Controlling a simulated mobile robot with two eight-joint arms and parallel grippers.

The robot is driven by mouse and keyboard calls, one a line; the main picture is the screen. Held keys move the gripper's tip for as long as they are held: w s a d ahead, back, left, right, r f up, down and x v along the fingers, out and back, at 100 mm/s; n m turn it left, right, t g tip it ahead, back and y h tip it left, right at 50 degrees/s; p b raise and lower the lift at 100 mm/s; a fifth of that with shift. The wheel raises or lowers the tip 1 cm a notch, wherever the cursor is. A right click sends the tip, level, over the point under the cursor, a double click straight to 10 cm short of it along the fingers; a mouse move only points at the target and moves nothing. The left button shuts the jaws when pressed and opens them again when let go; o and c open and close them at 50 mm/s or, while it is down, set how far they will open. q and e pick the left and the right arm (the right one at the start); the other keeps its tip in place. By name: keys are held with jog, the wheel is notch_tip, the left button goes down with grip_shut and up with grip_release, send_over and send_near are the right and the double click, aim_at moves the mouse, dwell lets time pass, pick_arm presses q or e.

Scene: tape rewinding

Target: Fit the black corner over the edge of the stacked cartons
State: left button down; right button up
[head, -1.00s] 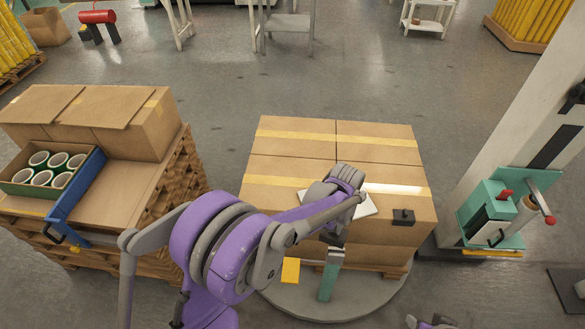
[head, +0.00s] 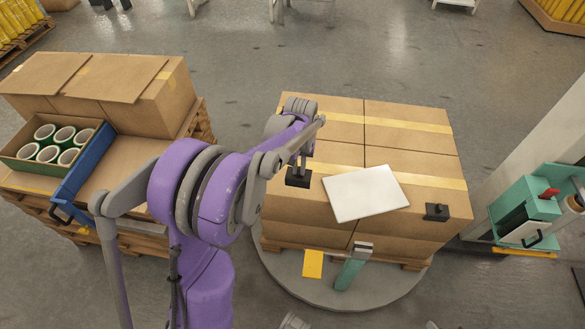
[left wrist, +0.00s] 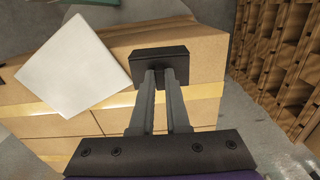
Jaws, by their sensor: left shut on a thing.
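The stacked cartons (head: 395,128) stand on a pallet on a round grey turntable (head: 322,300). My left gripper (head: 302,163) is shut on a black corner (head: 298,178) near the front left of the stack's top. In the left wrist view, the corner (left wrist: 160,62) is held at the fingertips (left wrist: 161,76), close to a carton edge. I cannot tell whether it touches the cardboard. A second black corner (head: 436,212) sits at the front right edge of the stack. My right gripper is not clearly seen.
A white sheet (head: 366,193) lies on the cartons between the two black corners. At the left, a pallet holds cartons (head: 150,95) and a box of tape rolls (head: 92,165). A teal device (head: 522,207) is on the post at right.

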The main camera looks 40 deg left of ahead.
pick_arm(q)
jog(key=shift+s+a, duration=0.25)
jog(key=shift+a, duration=0.25)
jog(key=shift+s+a, duration=0.2)
jog(key=shift+a, duration=0.3)
jog(key=shift+f, duration=0.1)
jog(key=shift+f+b, duration=2.1)
jog(key=shift+f, duration=0.8)
jog(key=shift+f, duration=0.1)
jog(key=shift+f+b, duration=1.4)
jog(key=shift+f, duration=0.35)
jog(key=shift+f+b, duration=0.45)
jog(key=shift+f, duration=0.25)
